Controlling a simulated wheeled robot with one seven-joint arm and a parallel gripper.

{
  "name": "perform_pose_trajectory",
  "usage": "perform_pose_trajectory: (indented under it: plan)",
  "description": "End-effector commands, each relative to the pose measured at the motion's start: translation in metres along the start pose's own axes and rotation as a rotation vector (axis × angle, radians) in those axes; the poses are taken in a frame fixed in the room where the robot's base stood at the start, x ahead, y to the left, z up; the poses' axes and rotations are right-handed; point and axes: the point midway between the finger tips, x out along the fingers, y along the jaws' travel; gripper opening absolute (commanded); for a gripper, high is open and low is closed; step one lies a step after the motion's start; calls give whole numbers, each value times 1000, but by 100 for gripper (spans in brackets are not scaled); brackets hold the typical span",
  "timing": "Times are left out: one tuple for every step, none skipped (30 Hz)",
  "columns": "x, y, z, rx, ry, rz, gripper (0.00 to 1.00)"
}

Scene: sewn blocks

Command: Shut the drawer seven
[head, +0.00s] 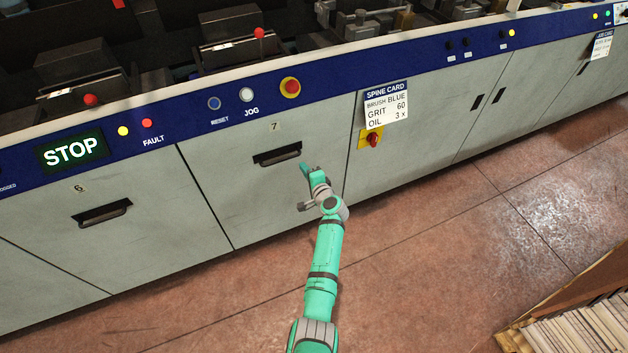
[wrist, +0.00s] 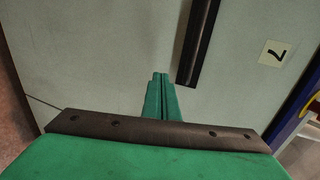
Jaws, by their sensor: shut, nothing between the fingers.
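Drawer seven (head: 236,188) is a grey front panel marked with a 7, set in the long machine's lower face. Its front looks about level with the panels beside it; I cannot tell whether a small gap is left. Its dark recessed handle (head: 277,154) is near the top of the panel. My gripper (head: 303,168) is at the right end of the handle, shut and empty. In the wrist view the closed fingers (wrist: 160,76) point at the grey panel beside the black handle (wrist: 199,45), apart from it. I cannot tell whether the fingertips touch the panel.
Drawer six (head: 110,235) is on the left with its own handle. A spine card (head: 387,105) and a red knob on a yellow plate (head: 370,138) are to the right. The floor (head: 430,260) in front is clear. A crate of papers (head: 580,325) stands at lower right.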

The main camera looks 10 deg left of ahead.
Motion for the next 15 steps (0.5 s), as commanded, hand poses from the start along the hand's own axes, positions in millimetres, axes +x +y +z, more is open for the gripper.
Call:
perform_pose_trajectory:
  plan:
    - [-10,1,-4,-1,7,0,0]
    - [-16,2,-6,1,9,0,0]
    - [-24,2,-8,1,12,0,0]
    - [-30,3,-10,3,14,1,0]
    - [-36,2,-11,3,16,0,0]
    - [-43,3,-12,3,17,0,0]
    - [-48,3,-12,3,17,1,0]
    - [-52,2,-12,3,17,0,0]
    - [-58,3,-11,3,16,1,0]
    - [-61,2,-10,3,15,1,0]
    - [-65,2,-10,3,14,1,0]
    - [-69,2,-9,3,13,0,0]
    - [-72,2,-9,4,12,1,0]
    - [-74,2,-8,4,12,1,0]
    - [-76,2,-8,3,12,0,0]
